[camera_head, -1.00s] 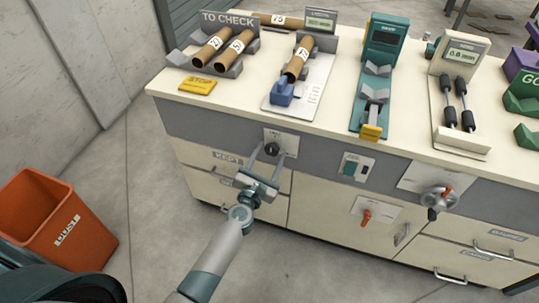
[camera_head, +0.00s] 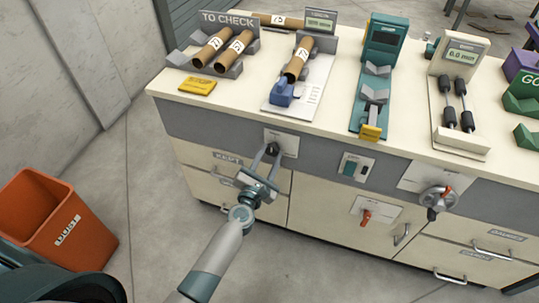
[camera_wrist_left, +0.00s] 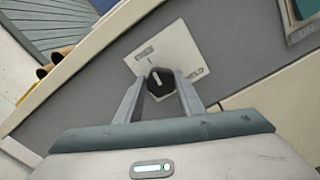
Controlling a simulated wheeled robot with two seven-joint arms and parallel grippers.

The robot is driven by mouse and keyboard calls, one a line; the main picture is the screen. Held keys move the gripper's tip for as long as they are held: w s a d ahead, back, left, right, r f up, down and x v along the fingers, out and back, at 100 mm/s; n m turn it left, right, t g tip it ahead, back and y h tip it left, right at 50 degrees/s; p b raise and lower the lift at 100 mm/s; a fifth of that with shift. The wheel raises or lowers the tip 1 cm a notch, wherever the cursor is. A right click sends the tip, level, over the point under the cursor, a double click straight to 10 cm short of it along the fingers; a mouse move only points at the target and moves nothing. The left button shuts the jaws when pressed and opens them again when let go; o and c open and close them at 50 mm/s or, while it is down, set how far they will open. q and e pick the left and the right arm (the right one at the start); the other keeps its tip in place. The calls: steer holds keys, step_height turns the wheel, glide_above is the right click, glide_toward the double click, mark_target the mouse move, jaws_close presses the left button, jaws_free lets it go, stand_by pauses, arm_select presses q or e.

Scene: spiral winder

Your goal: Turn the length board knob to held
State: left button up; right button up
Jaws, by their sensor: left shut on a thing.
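The length board knob (camera_wrist_left: 161,84) is a dark round knob on a pale plate (camera_wrist_left: 172,48) on the bench's grey front band. In the head view the knob (camera_head: 272,149) sits below the length board (camera_head: 313,83). My left gripper (camera_head: 270,152) reaches it from the front and is shut on it, one finger on each side. The fingers also show in the wrist view (camera_wrist_left: 160,80). My right gripper is out of view.
Drawers with bar handles lie below the knob. A switch panel (camera_head: 355,167), a red-handled knob (camera_head: 366,216) and a crank wheel (camera_head: 438,199) are to the right. An orange bin (camera_head: 60,225) stands on the floor at left. Cardboard tubes (camera_head: 234,50) lie on the bench top.

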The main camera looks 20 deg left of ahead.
arm_select(q)
steer(key=m+p, duration=0.1)
steer(key=m, duration=0.3)
steer(key=shift+d, duration=0.1)
steer(key=m, duration=0.3)
steer(key=shift+m+p, duration=0.4)
steer(key=shift+f+m, duration=0.1)
steer(key=shift+m, duration=0.3)
steer(key=m+p, duration=0.1)
steer(key=m, duration=0.2)
steer(key=m+p, duration=0.1)
steer(key=m, duration=0.3)
steer(key=shift+d+f, duration=0.1)
steer(key=shift+f, duration=0.1)
steer(key=m+p, duration=0.1)
steer(key=m, duration=0.3)
steer(key=shift+f+m, duration=0.15)
steer(key=shift+m, duration=0.15)
steer(key=shift+f+m+p, duration=0.1)
steer(key=shift+m+p, duration=0.3)
steer(key=shift+m, duration=0.7)
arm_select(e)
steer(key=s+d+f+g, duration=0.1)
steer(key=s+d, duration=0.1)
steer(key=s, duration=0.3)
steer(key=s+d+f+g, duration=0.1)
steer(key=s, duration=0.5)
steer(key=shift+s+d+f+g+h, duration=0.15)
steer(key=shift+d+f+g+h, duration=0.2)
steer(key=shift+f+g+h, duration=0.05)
